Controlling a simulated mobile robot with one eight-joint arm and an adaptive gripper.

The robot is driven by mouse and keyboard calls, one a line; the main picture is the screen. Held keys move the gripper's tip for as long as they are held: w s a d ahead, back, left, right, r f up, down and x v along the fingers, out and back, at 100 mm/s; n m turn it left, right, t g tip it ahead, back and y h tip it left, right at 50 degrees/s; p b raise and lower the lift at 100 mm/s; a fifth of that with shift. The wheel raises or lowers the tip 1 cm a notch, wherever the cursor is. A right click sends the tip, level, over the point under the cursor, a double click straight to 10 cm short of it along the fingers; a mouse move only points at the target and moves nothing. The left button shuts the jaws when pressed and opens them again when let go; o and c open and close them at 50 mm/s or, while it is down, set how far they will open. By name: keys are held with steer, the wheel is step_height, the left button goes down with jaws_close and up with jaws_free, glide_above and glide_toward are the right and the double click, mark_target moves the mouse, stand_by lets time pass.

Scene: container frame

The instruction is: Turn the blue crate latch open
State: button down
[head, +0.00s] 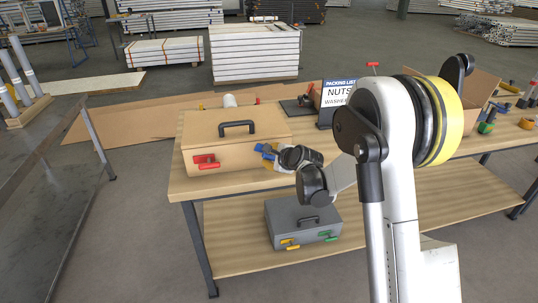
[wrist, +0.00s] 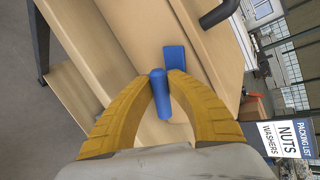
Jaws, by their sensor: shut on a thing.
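A tan crate (head: 225,130) with a dark top handle (head: 237,124) stands on the wooden workbench. Its front carries a red latch (head: 206,162) at the left and a blue latch (head: 267,150) at the right. The blue latch also shows in the wrist view (wrist: 174,59), as a flat plate on the crate with a rounded lever. My gripper (wrist: 161,86) has yellow fingers, shut on the blue latch's lever, one finger on each side. In the head view my gripper (head: 268,156) is at the crate's front right, and my wrist hides part of the bench.
A grey case (head: 303,222) with yellow and green latches sits on the lower shelf (head: 235,258). A packing list sign (head: 338,92) stands behind my arm. An open cardboard box (head: 480,88) and small tools are at the right. A dark table (head: 45,190) is at the left.

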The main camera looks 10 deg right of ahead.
steer(key=n+h, duration=0.2)
steer(key=h, duration=0.1)
steer(key=shift+a+f+n, duration=0.1)
steer(key=shift+f+n, duration=0.2)
steer(key=shift+f, duration=0.05)
stand_by(0.3)
steer(key=c, duration=1.3)
jaws_free()
steer(key=v, duration=1.2)
steer(key=shift+w+a+r, duration=0.1)
steer(key=shift+r, duration=0.05)
